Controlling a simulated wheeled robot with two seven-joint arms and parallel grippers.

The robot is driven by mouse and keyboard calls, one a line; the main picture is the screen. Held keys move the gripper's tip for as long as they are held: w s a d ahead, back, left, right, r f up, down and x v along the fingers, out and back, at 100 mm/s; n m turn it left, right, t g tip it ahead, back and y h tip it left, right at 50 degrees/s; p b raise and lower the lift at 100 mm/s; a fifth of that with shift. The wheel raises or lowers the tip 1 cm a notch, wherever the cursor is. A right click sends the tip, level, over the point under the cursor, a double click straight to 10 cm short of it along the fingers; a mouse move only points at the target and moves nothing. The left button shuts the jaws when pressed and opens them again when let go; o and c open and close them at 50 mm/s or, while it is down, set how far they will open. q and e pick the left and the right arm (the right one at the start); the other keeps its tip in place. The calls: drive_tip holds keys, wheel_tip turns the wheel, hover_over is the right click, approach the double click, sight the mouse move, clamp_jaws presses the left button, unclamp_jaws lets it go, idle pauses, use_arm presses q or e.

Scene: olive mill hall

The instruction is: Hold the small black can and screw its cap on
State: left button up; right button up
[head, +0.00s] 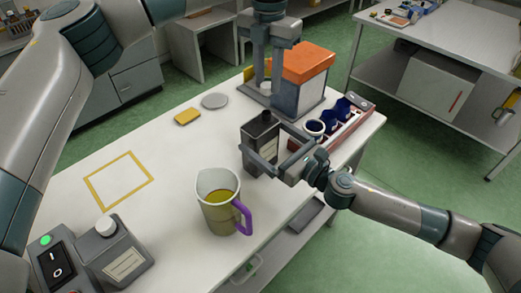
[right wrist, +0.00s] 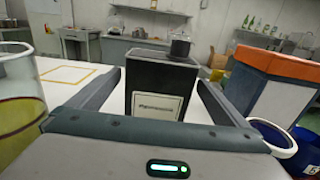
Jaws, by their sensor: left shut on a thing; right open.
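The small black can (head: 261,132) stands upright on the table with a pale label on its front; its short dark neck (right wrist: 180,46) shows at the top right in the right wrist view. My right gripper (head: 264,146) is open, its fingers on either side of the can (right wrist: 160,85), with gaps visible at both sides. My left gripper (head: 266,90) points down above the can and is shut on a small pale piece, seemingly the cap (head: 266,87), mostly hidden between the fingers. The cap is apart from the neck.
A jug of yellow oil (head: 218,205) stands front-left of the can. A grey canister (head: 118,258) and switch box (head: 53,265) are at the near left. An orange-topped box (head: 302,65) and red-edged tray (head: 345,128) with blue cups are close behind and right. The table around the yellow square (head: 118,178) is clear.

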drive_tip(key=shift+x, duration=3.1)
drive_tip(key=c, duration=1.6)
use_arm(q)
hover_over(267, 112)
drive_tip(key=shift+f, duration=2.5)
drive_tip(key=shift+f, duration=0.1)
drive_tip(key=shift+f, duration=0.8)
drive_tip(key=shift+f, duration=0.55)
